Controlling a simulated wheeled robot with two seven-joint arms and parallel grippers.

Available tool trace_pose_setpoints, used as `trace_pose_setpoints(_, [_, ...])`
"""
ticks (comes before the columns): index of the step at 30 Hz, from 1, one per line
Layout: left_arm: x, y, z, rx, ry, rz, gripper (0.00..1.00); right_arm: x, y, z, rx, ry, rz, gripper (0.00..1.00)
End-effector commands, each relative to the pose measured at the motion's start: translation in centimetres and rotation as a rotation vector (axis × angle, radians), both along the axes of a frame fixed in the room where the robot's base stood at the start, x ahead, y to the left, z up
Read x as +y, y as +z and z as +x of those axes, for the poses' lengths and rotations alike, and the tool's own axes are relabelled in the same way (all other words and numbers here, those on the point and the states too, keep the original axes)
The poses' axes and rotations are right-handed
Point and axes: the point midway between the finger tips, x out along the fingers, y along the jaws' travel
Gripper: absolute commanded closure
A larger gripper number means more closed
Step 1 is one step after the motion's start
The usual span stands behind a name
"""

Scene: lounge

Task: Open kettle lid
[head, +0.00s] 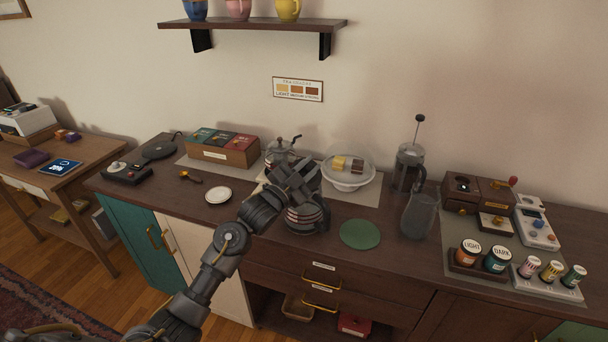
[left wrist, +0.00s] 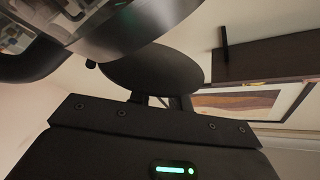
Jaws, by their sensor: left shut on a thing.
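The kettle (head: 308,218) is a dark, rounded vessel with light bands, standing on the wooden counter in the head view. My left gripper (head: 292,182) is over its top and hides most of the upper part. In the left wrist view a dark round disc (left wrist: 152,68), which looks like the kettle lid, sits right at my fingers, and my left gripper is shut on it. A shiny curved part of the kettle (left wrist: 140,25) shows at the upper left there. How far the lid stands from the rim is hard to tell. My right gripper is not in view.
A green round mat (head: 360,234) lies right of the kettle, with a glass pitcher (head: 418,216) and a French press (head: 408,168) beyond. A wall shelf (head: 255,25) hangs above.

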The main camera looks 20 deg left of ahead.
Motion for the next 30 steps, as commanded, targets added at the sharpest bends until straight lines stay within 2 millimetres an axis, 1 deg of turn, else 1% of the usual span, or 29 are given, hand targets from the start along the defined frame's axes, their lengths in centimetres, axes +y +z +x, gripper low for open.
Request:
trace_pose_setpoints(1, [-0.2,-0.3,-0.2,-0.027,-0.001,0.038,1.00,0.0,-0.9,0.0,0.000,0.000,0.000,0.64])
trace_pose_setpoints(12, [-1.7,0.3,-1.2,-0.186,0.000,0.276,1.00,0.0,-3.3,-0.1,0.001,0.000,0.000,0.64])
trace_pose_setpoints(21, [-2.5,0.5,-1.7,-0.255,0.000,0.378,1.00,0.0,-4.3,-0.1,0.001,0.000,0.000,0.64])
trace_pose_setpoints(30, [-2.7,0.6,-1.8,-0.273,-0.001,0.406,1.00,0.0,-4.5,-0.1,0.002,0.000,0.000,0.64])
